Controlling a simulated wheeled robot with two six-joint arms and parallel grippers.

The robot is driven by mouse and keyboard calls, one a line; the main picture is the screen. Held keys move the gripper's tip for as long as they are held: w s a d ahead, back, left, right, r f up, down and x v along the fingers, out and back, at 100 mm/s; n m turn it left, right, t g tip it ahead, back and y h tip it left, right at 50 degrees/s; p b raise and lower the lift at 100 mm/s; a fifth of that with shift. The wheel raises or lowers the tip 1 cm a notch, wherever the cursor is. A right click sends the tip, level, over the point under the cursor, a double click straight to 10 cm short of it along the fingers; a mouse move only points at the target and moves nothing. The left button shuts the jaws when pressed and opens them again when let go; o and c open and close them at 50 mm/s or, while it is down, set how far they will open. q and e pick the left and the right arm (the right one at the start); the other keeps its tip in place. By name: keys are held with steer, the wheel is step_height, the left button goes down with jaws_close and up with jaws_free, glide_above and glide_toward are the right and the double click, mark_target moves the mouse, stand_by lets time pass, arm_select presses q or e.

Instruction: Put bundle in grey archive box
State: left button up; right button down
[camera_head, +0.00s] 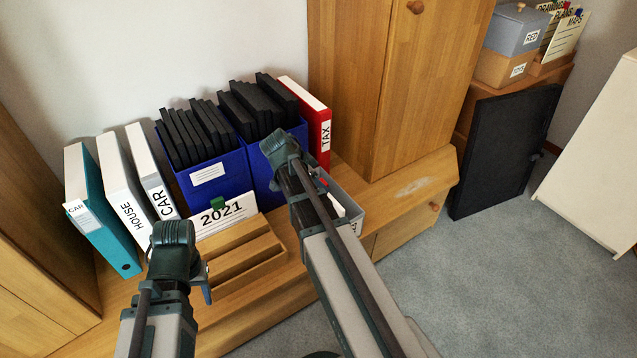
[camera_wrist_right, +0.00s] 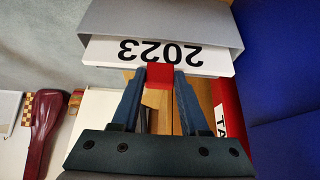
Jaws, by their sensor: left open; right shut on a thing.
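The bundle is a white stack marked 2023 (camera_wrist_right: 178,56) with a red tab (camera_wrist_right: 160,76). My right gripper (camera_wrist_right: 160,82) is shut on that tab. In the right wrist view the bundle appears upside down at the mouth of the grey archive box (camera_wrist_right: 145,20), with grey walls around its sides. How deep it sits I cannot tell. In the head view the grey box (camera_head: 350,208) is mostly hidden behind my right arm, and a little of the white bundle shows there. My left gripper (camera_head: 205,283) is open and empty near the wooden tray's left end.
A stepped wooden tray (camera_head: 245,262) holds a white card or bundle marked 2021 (camera_head: 222,217). Two blue boxes (camera_head: 212,182) of black folders, a red TAX binder (camera_head: 318,115) and several upright binders (camera_head: 120,200) stand along the wall.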

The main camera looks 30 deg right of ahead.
steer(key=shift+h+b, duration=0.35)
steer(key=shift+h, duration=0.05)
jaws_free()
stand_by(0.6)
steer(key=shift+r, duration=0.1)
step_height(320, 180, up, 8)
steer(key=p, duration=0.8)
stand_by(0.4)
